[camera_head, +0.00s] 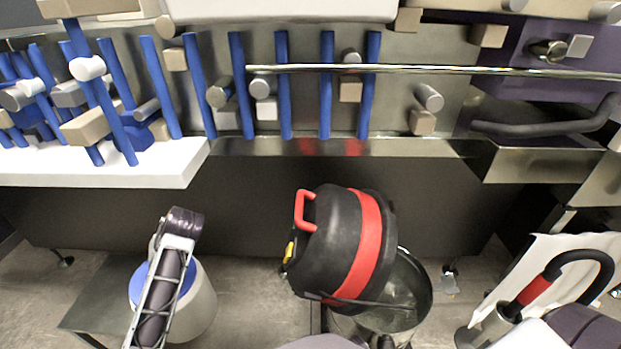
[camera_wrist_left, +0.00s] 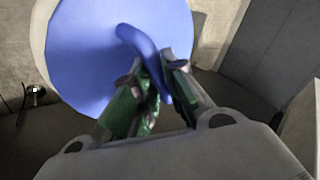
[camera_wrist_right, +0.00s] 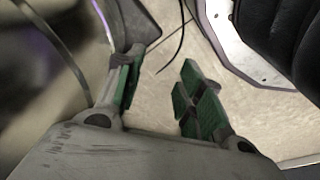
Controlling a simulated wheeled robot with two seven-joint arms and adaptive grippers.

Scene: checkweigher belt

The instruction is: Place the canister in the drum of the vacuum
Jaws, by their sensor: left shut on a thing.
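The canister (camera_head: 203,302) is a pale cylinder with a blue lid, low at the left in the head view. In the left wrist view its lid (camera_wrist_left: 85,45) fills the upper left. My left gripper (camera_wrist_left: 155,75) is shut on the canister's blue handle; my forearm hides it in the head view. The vacuum's black head with a red band (camera_head: 369,245) is tilted at the middle of the head view. My right gripper (camera_wrist_right: 160,70) is open and empty above the floor.
A conveyor with blue bars (camera_head: 327,90) and a long metal rail (camera_head: 430,69) runs across the back. A white ledge (camera_head: 110,165) stands at left. A black curved handle with a red grip (camera_head: 533,290) is at lower right. Bare floor lies between canister and vacuum.

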